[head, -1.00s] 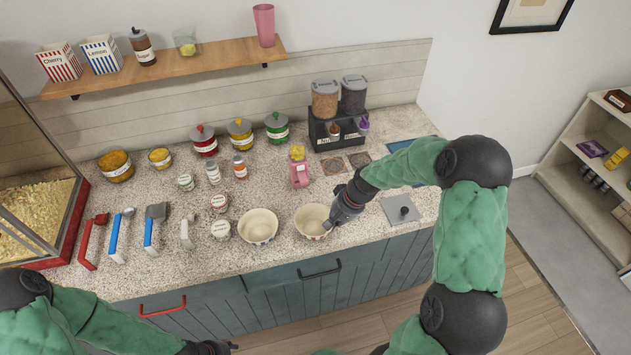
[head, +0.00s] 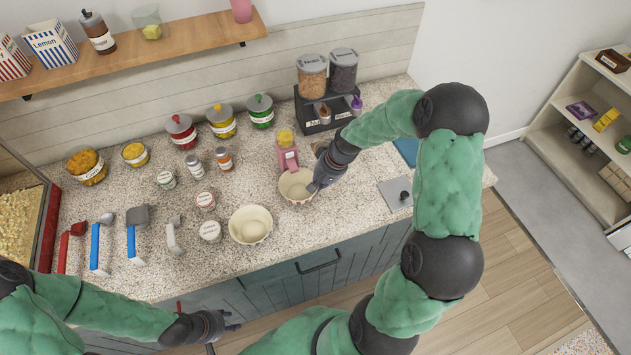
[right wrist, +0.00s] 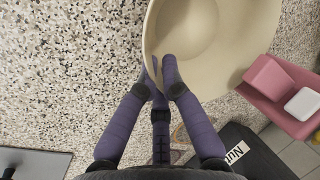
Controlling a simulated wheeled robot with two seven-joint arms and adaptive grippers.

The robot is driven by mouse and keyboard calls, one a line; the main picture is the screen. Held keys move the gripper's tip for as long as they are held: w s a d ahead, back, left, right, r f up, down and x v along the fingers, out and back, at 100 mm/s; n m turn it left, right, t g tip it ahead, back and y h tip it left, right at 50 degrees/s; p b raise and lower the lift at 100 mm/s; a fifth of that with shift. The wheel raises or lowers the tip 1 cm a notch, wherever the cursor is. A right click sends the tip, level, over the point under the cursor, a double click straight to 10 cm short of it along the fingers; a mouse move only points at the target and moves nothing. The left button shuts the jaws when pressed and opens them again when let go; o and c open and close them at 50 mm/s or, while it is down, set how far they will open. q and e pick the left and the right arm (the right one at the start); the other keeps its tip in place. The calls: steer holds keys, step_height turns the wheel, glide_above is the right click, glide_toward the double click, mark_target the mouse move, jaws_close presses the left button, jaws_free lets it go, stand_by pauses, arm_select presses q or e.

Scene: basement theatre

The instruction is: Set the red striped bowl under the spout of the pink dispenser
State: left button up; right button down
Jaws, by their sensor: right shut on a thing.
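The pale cream bowl (head: 297,190) is in front of the pink dispenser (head: 287,158), which has a yellow top. Reddish marks show faintly on the bowl's outside. My right gripper (head: 317,184) is shut on the bowl's right rim. In the right wrist view the fingers (right wrist: 160,72) pinch the rim of the bowl (right wrist: 215,25), which is empty. The dispenser's pink part (right wrist: 268,78) is close beside the rim there. I cannot tell whether the bowl touches the counter or whether its rim is under the spout. My left gripper (head: 232,321) is open and empty before the counter front.
A second cream bowl (head: 250,225) stands to the left on the speckled counter (head: 130,285). A black double dispenser (head: 325,108) stands behind, right of the pink one. Small jars (head: 209,231) and scoops (head: 137,232) are further left. A grey lid plate (head: 395,195) lies right.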

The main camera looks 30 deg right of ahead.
steer(key=shift+s+r, duration=0.15)
steer(key=shift+f, duration=0.25)
steer(key=c, duration=1.4)
jaws_free()
steer(key=shift+w+d+f, duration=0.1)
steer(key=shift+w, duration=0.25)
steer(key=shift+s, duration=0.15)
steer(key=shift+r, duration=0.45)
steer(key=p+v, duration=0.1)
steer(key=v, duration=1)
steer(key=shift+r+p, duration=0.3)
steer(key=shift+p, duration=0.05)
